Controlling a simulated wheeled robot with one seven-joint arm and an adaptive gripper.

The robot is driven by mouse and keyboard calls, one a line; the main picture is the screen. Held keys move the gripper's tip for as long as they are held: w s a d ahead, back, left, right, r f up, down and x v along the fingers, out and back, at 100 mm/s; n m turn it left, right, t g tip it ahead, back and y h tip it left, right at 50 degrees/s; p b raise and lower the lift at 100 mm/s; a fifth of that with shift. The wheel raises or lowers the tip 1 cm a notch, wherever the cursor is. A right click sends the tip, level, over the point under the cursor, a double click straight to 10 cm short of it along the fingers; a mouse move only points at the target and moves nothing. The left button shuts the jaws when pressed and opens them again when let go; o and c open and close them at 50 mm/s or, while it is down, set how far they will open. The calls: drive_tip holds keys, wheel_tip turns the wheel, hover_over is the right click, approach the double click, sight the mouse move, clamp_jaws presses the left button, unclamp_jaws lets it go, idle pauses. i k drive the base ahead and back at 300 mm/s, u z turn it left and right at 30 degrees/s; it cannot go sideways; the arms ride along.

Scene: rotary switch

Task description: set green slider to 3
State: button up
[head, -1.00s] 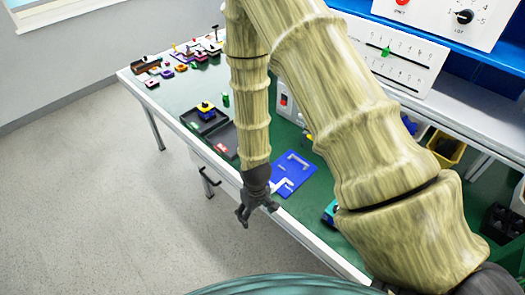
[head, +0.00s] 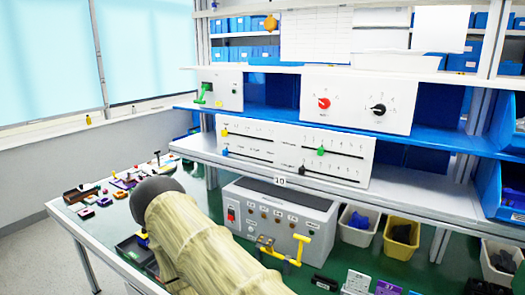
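A white slider panel (head: 262,148) stands on the shelf above the green-topped bench. Its upper right slot carries the green slider (head: 320,151), which sits left of the slot's middle; the scale numbers are too small to read. A yellow slider (head: 224,132) and a blue slider (head: 224,152) are at the left ends of their slots. A black slider (head: 301,170) is at the left end of the lower right slot. My arm rises at the lower left, well apart from the panel. My gripper does not show.
A grey control box (head: 285,217) with yellow handles stands on the bench below the panel. A dial panel (head: 355,103) with red and black knobs is above it. White and yellow bins (head: 401,240) stand to the right. The space before the sliders looks clear.

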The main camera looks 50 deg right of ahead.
sight(320, 150)
drive_tip(key=u, duration=0.7)
drive_tip(key=i, duration=1.6)
drive_tip(key=z, duration=3.3)
drive_tip(key=i, duration=0.5)
drive_tip(key=u, duration=0.05)
